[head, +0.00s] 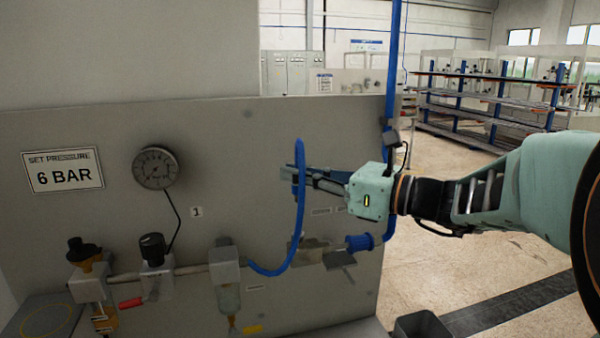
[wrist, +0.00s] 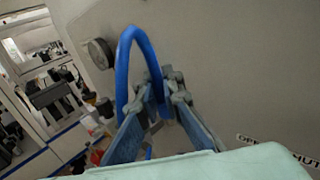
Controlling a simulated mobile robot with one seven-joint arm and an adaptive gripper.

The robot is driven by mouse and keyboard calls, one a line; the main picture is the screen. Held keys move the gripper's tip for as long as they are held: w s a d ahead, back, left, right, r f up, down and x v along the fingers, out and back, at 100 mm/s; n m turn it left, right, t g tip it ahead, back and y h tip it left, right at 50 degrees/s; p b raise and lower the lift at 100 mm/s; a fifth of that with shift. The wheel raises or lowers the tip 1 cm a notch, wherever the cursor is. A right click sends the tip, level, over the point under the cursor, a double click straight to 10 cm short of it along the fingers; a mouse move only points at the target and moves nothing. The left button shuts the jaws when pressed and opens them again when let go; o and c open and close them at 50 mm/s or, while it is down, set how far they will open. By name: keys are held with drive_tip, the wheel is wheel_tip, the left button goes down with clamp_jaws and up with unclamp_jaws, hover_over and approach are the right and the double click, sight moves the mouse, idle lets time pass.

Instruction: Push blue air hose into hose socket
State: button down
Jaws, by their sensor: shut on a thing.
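The blue air hose (head: 268,272) starts at the unit on the panel's lower part, bends right, then rises in a tall loop in front of the panel. In the wrist view the hose (wrist: 122,75) arches over and comes down between the fingers. My gripper (head: 298,178) is shut on the hose, apart from the panel's lower fittings; it also shows in the wrist view (wrist: 162,100). The hose's free end is hidden or too small to tell. A blue round fitting (head: 360,242) sits at the panel's lower right; I cannot tell whether it is the hose socket.
The grey panel (head: 230,180) carries a pressure gauge (head: 155,168), a "6 BAR" sign (head: 62,170), a black-knobbed regulator (head: 153,248) and a filter bowl (head: 228,292). A blue vertical pipe (head: 393,70) runs by its right edge. A dark bin (head: 422,325) stands below right.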

sight(297, 201)
drive_tip(key=shift+f+b, duration=1.8)
drive_tip(key=shift+f, duration=1)
drive_tip(key=shift+f+b, duration=0.8)
drive_tip(key=shift+f, duration=0.7)
drive_tip(key=c, duration=2)
unclamp_jaws()
drive_tip(key=shift+r, duration=0.1)
drive_tip(key=shift+d, duration=0.1)
drive_tip(key=v, duration=1.2)
